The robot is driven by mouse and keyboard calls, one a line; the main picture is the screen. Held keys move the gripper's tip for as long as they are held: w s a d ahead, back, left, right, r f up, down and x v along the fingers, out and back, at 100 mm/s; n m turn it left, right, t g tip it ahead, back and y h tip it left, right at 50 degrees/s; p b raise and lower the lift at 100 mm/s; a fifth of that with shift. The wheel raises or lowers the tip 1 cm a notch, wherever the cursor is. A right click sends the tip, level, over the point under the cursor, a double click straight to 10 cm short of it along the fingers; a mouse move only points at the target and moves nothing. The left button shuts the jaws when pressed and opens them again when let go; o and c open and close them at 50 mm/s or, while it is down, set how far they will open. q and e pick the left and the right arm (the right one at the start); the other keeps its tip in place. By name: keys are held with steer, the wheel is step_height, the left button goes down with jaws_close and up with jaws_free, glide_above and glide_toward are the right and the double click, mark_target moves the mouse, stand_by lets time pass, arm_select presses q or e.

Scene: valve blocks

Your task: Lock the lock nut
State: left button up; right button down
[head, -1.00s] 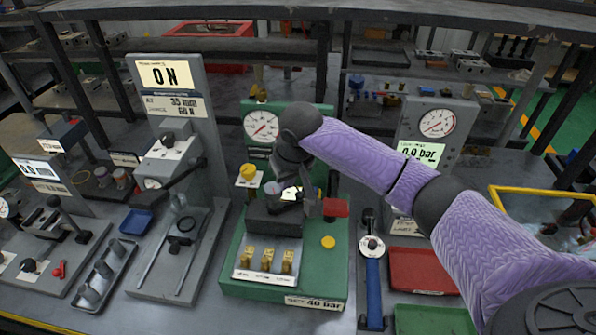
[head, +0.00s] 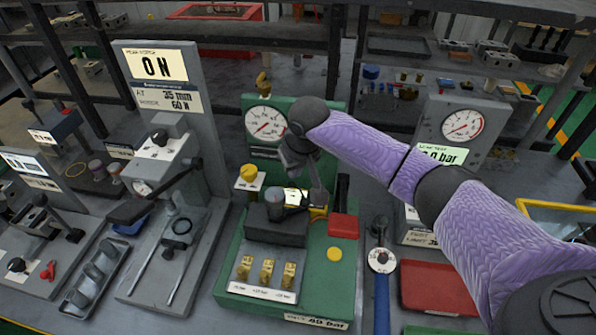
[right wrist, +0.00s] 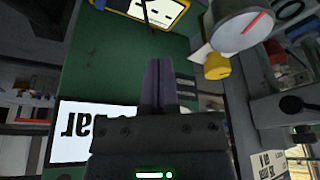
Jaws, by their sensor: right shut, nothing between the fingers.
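The green valve station (head: 228,270) stands in the middle of the head view, with a round gauge (head: 266,124) on its upright panel. A dark block (head: 275,229) sits on it, with a grey round part (head: 275,197) on top. My right gripper (head: 318,196) points down just right of that part, its fingers shut and empty. In the right wrist view the shut fingers (right wrist: 158,84) are in front of the green surface, apart from a yellow knob (right wrist: 216,66) and a round dial with a red line (right wrist: 242,26). I cannot tell which part is the lock nut. My left gripper is out of view.
Several brass fittings (head: 267,271) stand in front of the block. A red block (head: 343,227) and a yellow button (head: 334,254) are to its right.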

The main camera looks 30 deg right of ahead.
mark_target(289, 209)
steer(key=b+x, duration=0.2)
steer(key=x, duration=0.4)
steer(key=shift+f, duration=0.25)
steer(key=s, duration=0.1)
steer(key=s+r+p, duration=0.1)
steer(key=s, duration=0.2)
steer(key=shift+r, duration=0.25)
